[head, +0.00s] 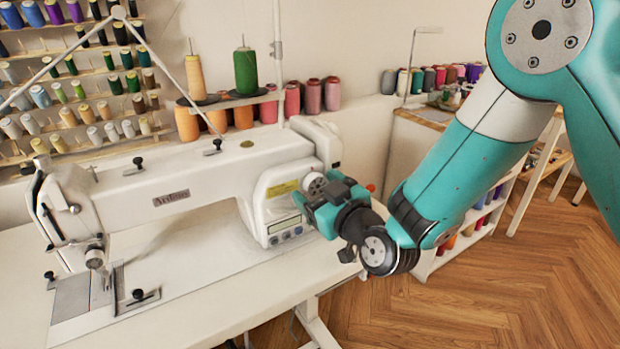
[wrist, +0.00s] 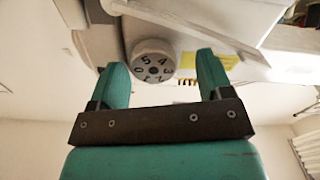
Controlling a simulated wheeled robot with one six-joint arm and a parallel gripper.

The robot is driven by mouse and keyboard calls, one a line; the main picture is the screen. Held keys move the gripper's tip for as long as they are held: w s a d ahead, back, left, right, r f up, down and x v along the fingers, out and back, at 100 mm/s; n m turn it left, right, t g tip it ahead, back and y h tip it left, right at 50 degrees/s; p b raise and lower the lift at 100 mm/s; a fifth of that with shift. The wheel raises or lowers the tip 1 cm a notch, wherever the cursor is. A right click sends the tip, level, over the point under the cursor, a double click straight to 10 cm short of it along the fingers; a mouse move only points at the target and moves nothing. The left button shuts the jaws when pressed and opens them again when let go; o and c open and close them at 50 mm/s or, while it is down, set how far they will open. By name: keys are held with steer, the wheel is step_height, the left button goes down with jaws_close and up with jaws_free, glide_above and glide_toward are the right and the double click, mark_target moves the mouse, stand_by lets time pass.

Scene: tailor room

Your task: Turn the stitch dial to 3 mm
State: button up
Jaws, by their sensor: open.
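The stitch dial (head: 315,184) is on the right end of the machine, partly hidden by my gripper (head: 310,208). In the wrist view the dial (wrist: 152,62) is a round grey-white knob with dark numbers around its face; a 4 and a 5 show near its top edge. My gripper (wrist: 163,80) is open, with one teal finger to each side of the dial. Clear gaps show between the fingers and the dial, so nothing is held.
A panel with a small display and buttons (head: 287,231) lies just below the dial. Thread cones (head: 246,71) stand behind the machine, and a spool rack (head: 80,80) fills the left wall. The white table (head: 240,300) is clear in front. Shelves stand at right.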

steer(key=shift+w+d+f, duration=0.1)
steer(key=shift+w+d, duration=0.1)
steer(key=shift+d, duration=0.1)
steer(key=shift+c, duration=0.3)
steer(key=c, duration=0.9)
steer(key=shift+o, duration=0.2)
steer(key=shift+m, duration=0.3)
steer(key=m, duration=1.3)
steer(key=shift+p, duration=0.4)
steer(key=shift+m, duration=2.2)
